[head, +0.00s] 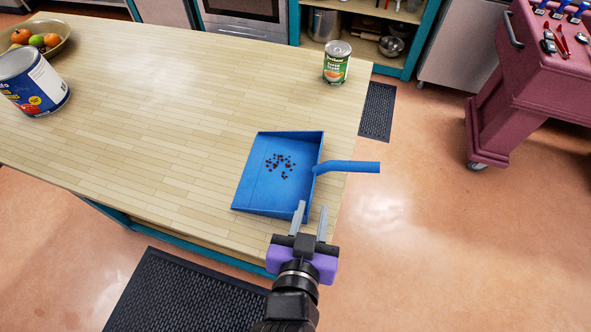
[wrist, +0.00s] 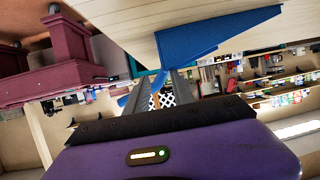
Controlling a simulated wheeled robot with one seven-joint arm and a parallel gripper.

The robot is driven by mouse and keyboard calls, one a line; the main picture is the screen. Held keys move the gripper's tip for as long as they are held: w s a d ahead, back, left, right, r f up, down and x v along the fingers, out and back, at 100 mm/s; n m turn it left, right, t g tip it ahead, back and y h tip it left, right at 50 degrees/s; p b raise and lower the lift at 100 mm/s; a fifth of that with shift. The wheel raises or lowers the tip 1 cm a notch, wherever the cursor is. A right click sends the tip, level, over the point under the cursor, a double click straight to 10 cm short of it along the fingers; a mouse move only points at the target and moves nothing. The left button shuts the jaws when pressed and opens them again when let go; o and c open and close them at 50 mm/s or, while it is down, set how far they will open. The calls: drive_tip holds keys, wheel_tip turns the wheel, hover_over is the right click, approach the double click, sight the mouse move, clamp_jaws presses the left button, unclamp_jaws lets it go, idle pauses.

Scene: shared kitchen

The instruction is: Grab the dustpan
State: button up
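A blue dustpan (head: 258,185) lies on the wooden counter near its right edge, holding a scatter of small dark bits (head: 279,164). Its blue handle (head: 350,167) sticks out to the right, past the counter's edge. My gripper (head: 312,213) is open and empty, at the near right corner of the dustpan in the head view. In the wrist view the dustpan (wrist: 215,35) is beyond the fingers of my gripper (wrist: 160,82), and its handle shows near the fingertips. I cannot tell from this view whether they touch.
A green-labelled can (head: 336,63) stands at the counter's far right. A large blue can (head: 33,82) and a fruit bowl (head: 38,38) are at the left. A maroon tool cart (head: 500,90) stands at the right; the floor between it and the counter (head: 130,110) is open.

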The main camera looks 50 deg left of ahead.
sight(311, 197)
drive_tip(key=shift+x, duration=0.9)
drive_tip(key=x, duration=0.1)
drive_tip(key=p+x, duration=0.1)
drive_tip(key=x, duration=0.2)
drive_tip(key=shift+s+a, duration=0.15)
drive_tip(key=shift+a, duration=0.35)
drive_tip(key=shift+w+a+f+p, duration=0.3)
drive_tip(key=shift+w+f, duration=0.05)
drive_tip(key=shift+w, duration=0.1)
clamp_jaws()
drive_tip(key=shift+r, duration=0.1)
